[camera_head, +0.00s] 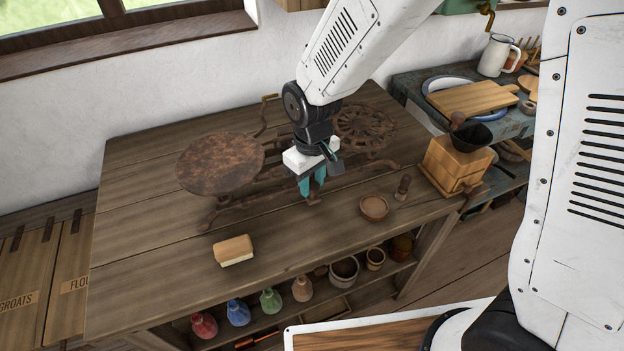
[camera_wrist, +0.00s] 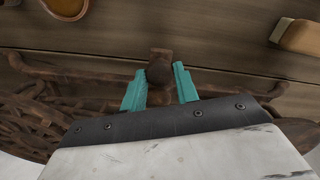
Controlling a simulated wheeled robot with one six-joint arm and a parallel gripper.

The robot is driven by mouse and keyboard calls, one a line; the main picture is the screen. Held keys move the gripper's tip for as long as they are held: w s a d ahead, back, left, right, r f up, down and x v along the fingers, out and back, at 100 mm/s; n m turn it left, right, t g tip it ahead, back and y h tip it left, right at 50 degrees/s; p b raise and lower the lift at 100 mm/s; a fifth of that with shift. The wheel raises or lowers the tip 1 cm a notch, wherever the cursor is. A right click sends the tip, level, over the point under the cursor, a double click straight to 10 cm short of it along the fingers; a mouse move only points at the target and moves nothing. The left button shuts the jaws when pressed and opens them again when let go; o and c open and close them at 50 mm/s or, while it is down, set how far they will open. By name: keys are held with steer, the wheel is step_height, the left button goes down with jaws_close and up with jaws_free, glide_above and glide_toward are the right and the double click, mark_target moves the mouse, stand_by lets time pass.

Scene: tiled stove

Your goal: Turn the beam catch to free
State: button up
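A rusty balance scale (camera_head: 262,190) stands on the wooden table, with a round solid plate (camera_head: 220,162) at left and an openwork round plate (camera_head: 364,130) at right. What looks like its beam catch, a dark rounded knob on a small rusty bracket (camera_wrist: 160,72), is at the scale's front middle. My gripper (camera_head: 312,186) points down there with teal fingers. In the wrist view my gripper (camera_wrist: 160,86) is open, one finger on each side of the knob, with gaps showing. The fingers hide most of the catch in the head view, and its setting cannot be told.
A brush-like block (camera_head: 234,249) lies at the table's front left. A small round bowl (camera_head: 374,208), a small dark weight (camera_head: 403,187) and a wooden grinder (camera_head: 456,166) stand to the right. Bare tabletop (camera_head: 300,238) lies in front of the scale. Several jars sit on the shelf below.

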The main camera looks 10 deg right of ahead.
mark_target(312, 185)
steer(key=shift+m, duration=0.4)
steer(key=m, duration=0.3)
steer(key=shift+m, duration=2.4)
steer(key=o, duration=1)
steer(key=shift+r, duration=3.95)
